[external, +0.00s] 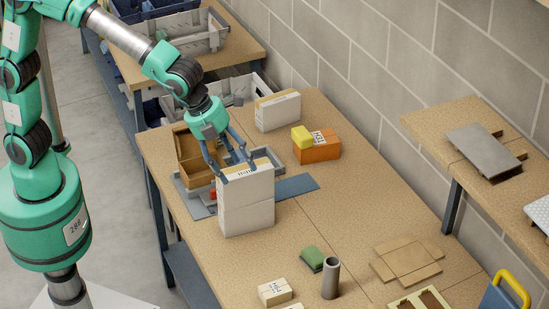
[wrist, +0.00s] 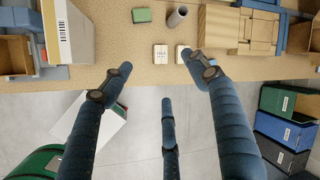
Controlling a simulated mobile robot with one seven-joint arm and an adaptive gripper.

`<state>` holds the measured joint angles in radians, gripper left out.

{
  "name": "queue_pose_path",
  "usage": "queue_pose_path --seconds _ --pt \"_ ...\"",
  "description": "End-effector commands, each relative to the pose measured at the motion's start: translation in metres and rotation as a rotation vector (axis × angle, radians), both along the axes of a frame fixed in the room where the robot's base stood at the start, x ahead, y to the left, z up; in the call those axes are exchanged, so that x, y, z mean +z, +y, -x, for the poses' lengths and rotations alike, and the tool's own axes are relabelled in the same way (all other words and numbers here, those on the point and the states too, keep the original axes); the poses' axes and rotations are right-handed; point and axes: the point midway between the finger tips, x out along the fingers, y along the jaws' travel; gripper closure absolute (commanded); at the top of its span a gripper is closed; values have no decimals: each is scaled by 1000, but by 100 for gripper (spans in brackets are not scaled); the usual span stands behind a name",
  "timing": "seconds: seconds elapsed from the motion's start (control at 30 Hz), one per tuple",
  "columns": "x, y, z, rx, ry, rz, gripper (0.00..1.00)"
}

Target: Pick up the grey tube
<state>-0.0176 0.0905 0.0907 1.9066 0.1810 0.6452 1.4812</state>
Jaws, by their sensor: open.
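The grey tube (external: 331,278) stands upright on the table near its front part, just right of a green sponge-like block. It also shows in the wrist view (wrist: 177,15) at the top, with its open end visible. My gripper (external: 234,176) is open and empty, above and beside the tall white box on the table, well away from the tube. In the wrist view its fingers (wrist: 160,85) are spread, below the tube in the picture and over the table edge and floor.
The tall white box (external: 247,203) stands close under my gripper. The green block (external: 312,259) and a small cream box (external: 275,292) sit near the tube. An orange box (external: 317,148) with a yellow block (external: 301,137) is farther back. Stacked cardboard (external: 407,260) lies right of the tube.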

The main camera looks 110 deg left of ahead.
Motion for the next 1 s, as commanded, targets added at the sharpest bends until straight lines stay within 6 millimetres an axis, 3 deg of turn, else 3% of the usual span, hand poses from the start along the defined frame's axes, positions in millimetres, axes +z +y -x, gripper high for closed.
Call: queue_pose_path --seconds 0.1,0.5,0.8,1.0 --pt "-14 3 -32 -114 25 -56 40" --pt "-81 13 -123 -512 99 -239 40" --pt "-147 19 -178 -815 157 -367 40" --pt "-186 22 -202 -976 185 -432 40"
